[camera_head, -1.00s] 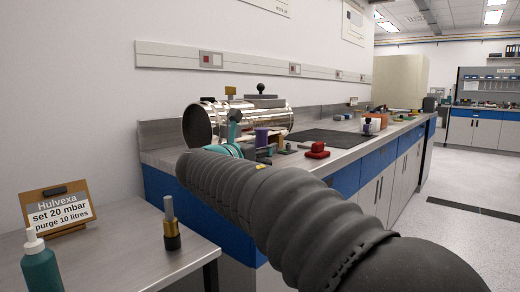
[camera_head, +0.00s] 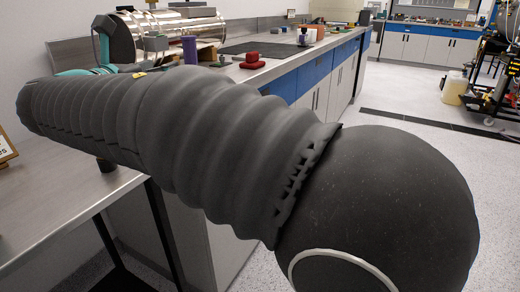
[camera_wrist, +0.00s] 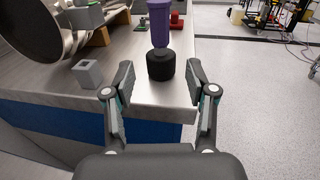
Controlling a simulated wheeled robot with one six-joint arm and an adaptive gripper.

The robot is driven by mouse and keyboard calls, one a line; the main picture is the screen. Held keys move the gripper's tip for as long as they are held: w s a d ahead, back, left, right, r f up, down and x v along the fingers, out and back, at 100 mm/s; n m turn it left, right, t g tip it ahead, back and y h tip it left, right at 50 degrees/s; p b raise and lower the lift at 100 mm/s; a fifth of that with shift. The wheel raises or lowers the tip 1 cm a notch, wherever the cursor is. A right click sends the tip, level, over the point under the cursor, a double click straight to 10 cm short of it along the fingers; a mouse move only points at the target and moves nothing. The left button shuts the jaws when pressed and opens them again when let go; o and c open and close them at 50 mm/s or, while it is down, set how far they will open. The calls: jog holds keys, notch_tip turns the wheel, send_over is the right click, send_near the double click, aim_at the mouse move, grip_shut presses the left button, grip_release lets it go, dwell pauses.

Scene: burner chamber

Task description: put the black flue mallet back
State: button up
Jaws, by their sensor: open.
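In the wrist view a black cylindrical head (camera_wrist: 160,65) with a purple handle (camera_wrist: 160,22) stands upright near the bench's front corner; it looks like the black flue mallet. The purple handle also shows in the head view (camera_head: 190,50), its lower part hidden by my arm. My gripper (camera_wrist: 160,78) is open and empty, its fingertips either side of the black head in the picture; whether they are level with it I cannot tell.
A shiny metal cylinder (camera_wrist: 76,12) lies on the bench (camera_wrist: 145,91), left of the mallet. A grey hollow block (camera_wrist: 87,73) stands nearer. A red object (camera_head: 251,62) sits behind, beside a dark mat (camera_head: 258,47).

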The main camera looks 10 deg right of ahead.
jog(key=s+d+f+m+g+y, duration=0.1)
jog(key=s+d+f+m+g, duration=0.3)
jog(key=d, duration=0.4)
jog(key=s+d+f+m+g, duration=0.1)
jog(key=s+d+f+m, duration=0.2)
jog(key=d+f+m, duration=0.3)
jog(key=s+d+f+m+g+y, duration=0.1)
jog(key=s+d+f+m+g, duration=0.3)
jog(key=d, duration=0.5)
jog(key=s+d+f+m+y, duration=0.1)
jog(key=s+f+m+y, duration=0.2)
jog(key=s+f+m, duration=0.4)
jog(key=s+d+f+m+g+y, duration=0.1)
jog(key=s+f+m+y, duration=0.2)
jog(key=s+f+m, duration=0.5)
jog(key=shift+s+d+f+m, duration=0.3)
jog(key=shift+s+m, duration=0.15)
jog(key=shift+m, duration=0.25)
